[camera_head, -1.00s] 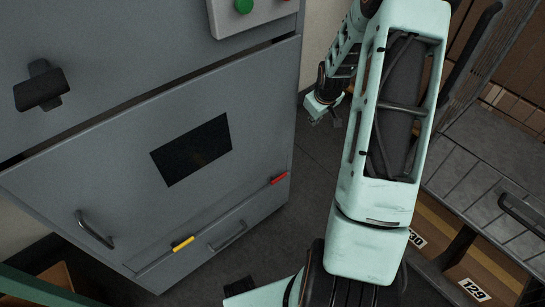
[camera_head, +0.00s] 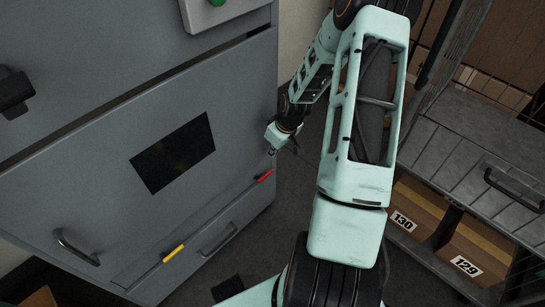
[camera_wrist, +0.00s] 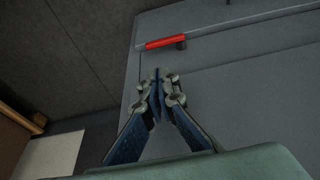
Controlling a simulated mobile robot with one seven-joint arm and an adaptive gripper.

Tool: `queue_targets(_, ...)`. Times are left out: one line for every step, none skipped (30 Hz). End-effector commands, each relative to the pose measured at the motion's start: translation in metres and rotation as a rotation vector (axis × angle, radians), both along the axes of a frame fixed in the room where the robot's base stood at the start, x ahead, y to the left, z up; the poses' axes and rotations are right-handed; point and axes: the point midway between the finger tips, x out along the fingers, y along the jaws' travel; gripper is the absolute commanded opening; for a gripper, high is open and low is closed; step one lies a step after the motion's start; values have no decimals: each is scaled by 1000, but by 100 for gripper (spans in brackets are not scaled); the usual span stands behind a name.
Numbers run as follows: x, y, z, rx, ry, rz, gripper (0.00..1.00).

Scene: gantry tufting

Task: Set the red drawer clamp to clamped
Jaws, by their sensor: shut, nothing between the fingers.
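The red drawer clamp (camera_head: 265,176) is a short red handle at the right end of the grey cabinet's lower front, above the bottom drawer (camera_head: 219,238). In the wrist view the red clamp (camera_wrist: 166,42) lies along a grey bar, with a dark pivot at one end. My gripper (camera_head: 271,151) is just above the clamp in the head view, close to the cabinet's right edge. In the wrist view my gripper (camera_wrist: 158,72) has its fingertips together and empty, pointing toward the clamp with a gap between. Whether the clamp is clamped I cannot tell.
A yellow clamp (camera_head: 173,253) sits at the left on the same seam. A curved handle (camera_head: 76,248) and a dark window (camera_head: 173,152) are on the cabinet front. A wire cart (camera_head: 470,150) and numbered boxes (camera_head: 420,215) stand at the right.

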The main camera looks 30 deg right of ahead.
Motion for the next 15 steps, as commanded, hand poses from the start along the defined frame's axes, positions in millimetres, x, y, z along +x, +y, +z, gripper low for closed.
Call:
queue_targets(3, 2, -14, 1, 1, 2, 0)
queue_targets(5, 3, -21, 2, 2, 3, 0)
queue_targets(7, 4, -30, 1, 1, 2, 0)
queue_targets(9, 4, -36, 1, 1, 2, 0)
queue_targets(10, 5, -43, 1, 1, 2, 0)
queue_targets(13, 6, -51, 1, 1, 2, 0)
queue_targets(14, 7, -57, 1, 1, 2, 0)
queue_targets(16, 7, -63, 1, 0, 2, 0)
queue_targets(19, 8, -71, 0, 0, 2, 0)
queue_targets(20, 8, -77, 0, 1, 2, 0)
queue_targets(22, 8, -81, -1, 0, 2, 0)
queue_targets(21, 8, -88, 0, 1, 0, 0)
queue_targets(20, 8, -93, 1, 1, 0, 0)
queue_targets(20, 8, -97, 1, 1, 0, 0)
queue_targets(21, 8, -101, 0, 0, 1, 0)
